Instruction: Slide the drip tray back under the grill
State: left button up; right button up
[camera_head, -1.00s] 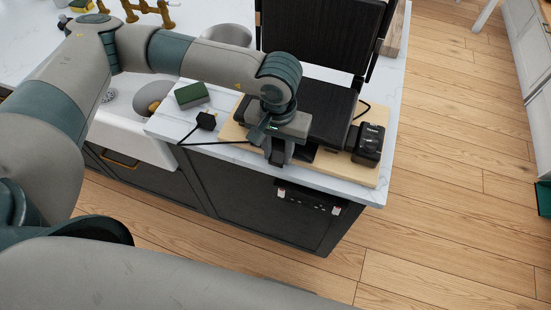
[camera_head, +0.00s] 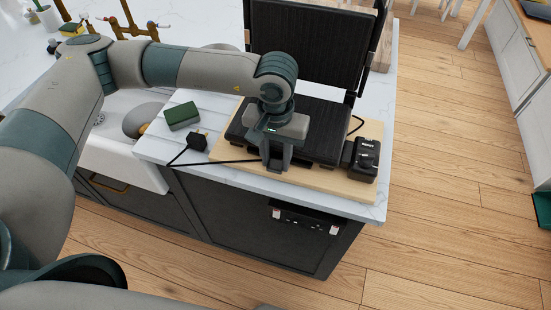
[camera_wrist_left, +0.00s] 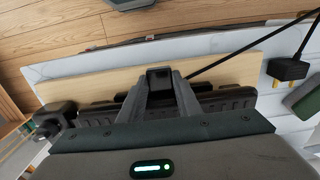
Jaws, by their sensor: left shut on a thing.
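The black grill (camera_head: 320,128) stands on a wooden board with its ribbed lid (camera_head: 312,50) raised. My left gripper (camera_head: 275,166) points down at the grill's front edge, above the board. In the left wrist view, the gripper (camera_wrist_left: 160,84) is shut on a small black part of the drip tray (camera_wrist_left: 160,75), held between its two fingertips. The rest of the tray is hidden by the gripper and grill, so its depth under the grill cannot be told. My right gripper is not in view.
The wooden board (camera_head: 340,188) lies on the white counter (camera_head: 225,178). A black control box (camera_head: 363,160) sits at the grill's right. A black plug (camera_head: 196,142) with its cord and a green sponge (camera_head: 182,116) lie left of the board. A socket strip (camera_head: 305,218) is on the cabinet front.

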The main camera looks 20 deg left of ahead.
pick_arm(q)
jog(key=o, duration=1.1)
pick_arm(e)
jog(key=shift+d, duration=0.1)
pick_arm(q)
jog(key=shift+o, duration=0.2)
jog(key=shift+r, duration=0.5)
notch_tip(320, 180, up, 16)
jog(key=b, duration=0.5)
jog(key=shift+r, duration=0.2)
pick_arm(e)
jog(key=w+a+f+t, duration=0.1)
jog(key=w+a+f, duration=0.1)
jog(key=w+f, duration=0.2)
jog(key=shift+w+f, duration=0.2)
